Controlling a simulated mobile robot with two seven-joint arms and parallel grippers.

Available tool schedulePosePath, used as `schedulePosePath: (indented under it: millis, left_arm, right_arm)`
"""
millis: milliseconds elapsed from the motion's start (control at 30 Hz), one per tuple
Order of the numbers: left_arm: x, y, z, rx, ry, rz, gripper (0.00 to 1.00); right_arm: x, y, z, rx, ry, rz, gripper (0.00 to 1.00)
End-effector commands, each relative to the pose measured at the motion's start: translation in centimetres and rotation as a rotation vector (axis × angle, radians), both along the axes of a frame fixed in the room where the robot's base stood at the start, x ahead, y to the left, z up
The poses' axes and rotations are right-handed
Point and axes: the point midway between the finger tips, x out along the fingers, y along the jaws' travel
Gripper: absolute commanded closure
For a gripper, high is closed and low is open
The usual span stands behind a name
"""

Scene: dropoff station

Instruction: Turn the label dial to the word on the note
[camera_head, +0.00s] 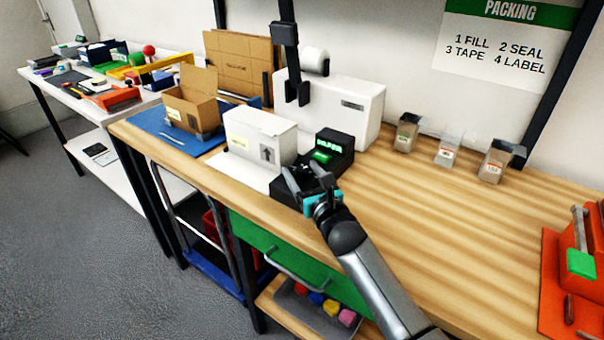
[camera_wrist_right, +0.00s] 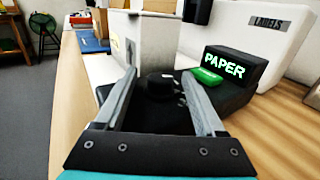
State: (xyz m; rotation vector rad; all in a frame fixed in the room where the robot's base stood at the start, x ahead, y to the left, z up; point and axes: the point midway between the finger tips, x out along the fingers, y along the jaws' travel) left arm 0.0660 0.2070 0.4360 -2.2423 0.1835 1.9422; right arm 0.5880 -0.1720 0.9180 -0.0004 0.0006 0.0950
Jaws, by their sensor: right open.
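The black label machine (camera_head: 334,150) stands on the wooden bench, with a green button and a lit display. The display (camera_wrist_right: 224,66) reads PAPER in the right wrist view. The black round dial (camera_wrist_right: 160,84) sits on its low front part, between the fingers of my right gripper (camera_wrist_right: 159,76). My right gripper is open, with one finger on each side of the dial; I cannot tell whether they touch it. In the head view my right gripper (camera_head: 307,180) covers the dial. A small yellow note (camera_head: 240,143) is on the white box (camera_head: 262,140); its word is too small to read. My left gripper is out of view.
A white machine (camera_head: 350,108) stands behind the label machine. An open cardboard box (camera_head: 190,112) is on a blue mat at the left. Several small bins (camera_head: 448,146) stand along the back. The bench's middle right is clear; an orange device (camera_head: 580,255) is at the far right.

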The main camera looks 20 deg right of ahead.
Motion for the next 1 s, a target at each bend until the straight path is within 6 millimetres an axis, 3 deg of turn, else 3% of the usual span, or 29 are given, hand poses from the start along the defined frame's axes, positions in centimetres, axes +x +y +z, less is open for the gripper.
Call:
schedulePosePath:
  millis: [367,1000]
  left_arm:
    - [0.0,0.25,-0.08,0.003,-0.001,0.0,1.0]
    - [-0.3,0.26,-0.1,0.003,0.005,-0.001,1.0]
  right_arm:
    - [0.41,0.08,0.04,0.001,0.0,0.001,0.28]
    - [0.39,0.06,0.02,0.0,0.0,0.001,0.99]
